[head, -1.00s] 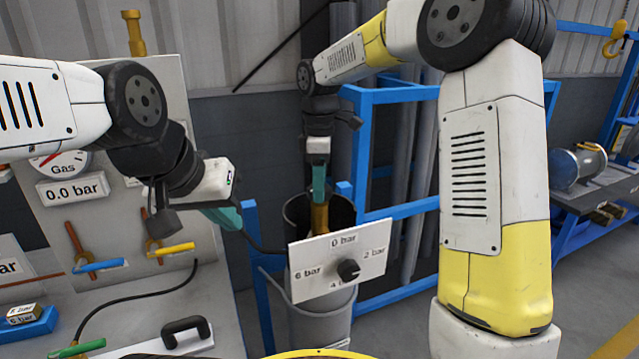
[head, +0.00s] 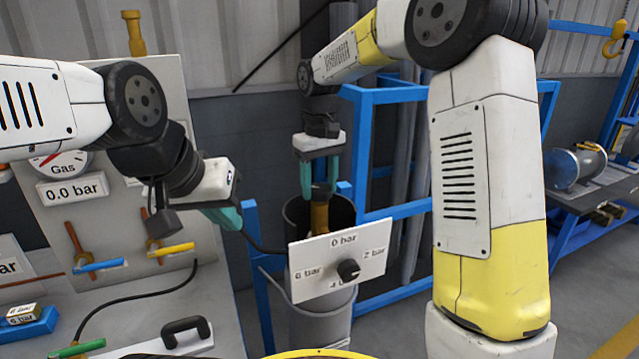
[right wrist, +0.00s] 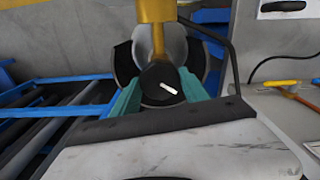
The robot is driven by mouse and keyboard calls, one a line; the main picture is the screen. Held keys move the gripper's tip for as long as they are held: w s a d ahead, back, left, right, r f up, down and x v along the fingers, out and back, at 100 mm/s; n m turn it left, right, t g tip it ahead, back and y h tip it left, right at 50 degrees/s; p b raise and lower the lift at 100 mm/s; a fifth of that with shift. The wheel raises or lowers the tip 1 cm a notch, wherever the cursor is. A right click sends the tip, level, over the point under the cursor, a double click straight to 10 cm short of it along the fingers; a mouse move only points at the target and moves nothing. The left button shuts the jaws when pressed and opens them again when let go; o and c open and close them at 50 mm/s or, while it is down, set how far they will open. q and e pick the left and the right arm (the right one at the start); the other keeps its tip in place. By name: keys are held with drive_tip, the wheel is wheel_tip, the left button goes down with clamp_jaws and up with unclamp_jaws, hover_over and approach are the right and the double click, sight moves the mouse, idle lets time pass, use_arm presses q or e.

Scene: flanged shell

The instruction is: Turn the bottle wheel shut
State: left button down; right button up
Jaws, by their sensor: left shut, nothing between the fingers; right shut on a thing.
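The bottle (head: 322,328) is a grey upright cylinder with a dark open collar around a brass valve (head: 319,216). The bottle wheel (right wrist: 160,86) is black with a white mark and sits between the teal fingers of my right gripper (right wrist: 158,92), which is shut on it. In the head view my right gripper (head: 320,182) points down over the valve, and the wheel is hidden there. My left gripper (head: 230,216) is shut and empty, left of the bottle and in front of the panel.
A white dial plate (head: 368,262) with a black knob (head: 348,270) stands in front of the bottle. A blue frame (head: 384,95) is behind. The gas panel (head: 100,210) at left has a gauge reading 0.0 bar, small levers and a black hose (head: 130,300).

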sight(320, 188)
drive_tip(key=m, duration=0.5)
drive_tip(key=shift+w+m, duration=0.1)
drive_tip(key=shift+m, duration=0.2)
drive_tip(key=m, duration=0.5)
drive_tip(key=shift+r, duration=0.1)
drive_tip(key=shift+m, duration=0.3)
drive_tip(key=o, duration=1.4)
wheel_tip(320, 188, up, 8)
drive_tip(key=shift+f, duration=0.25)
drive_tip(key=shift+r, duration=0.1)
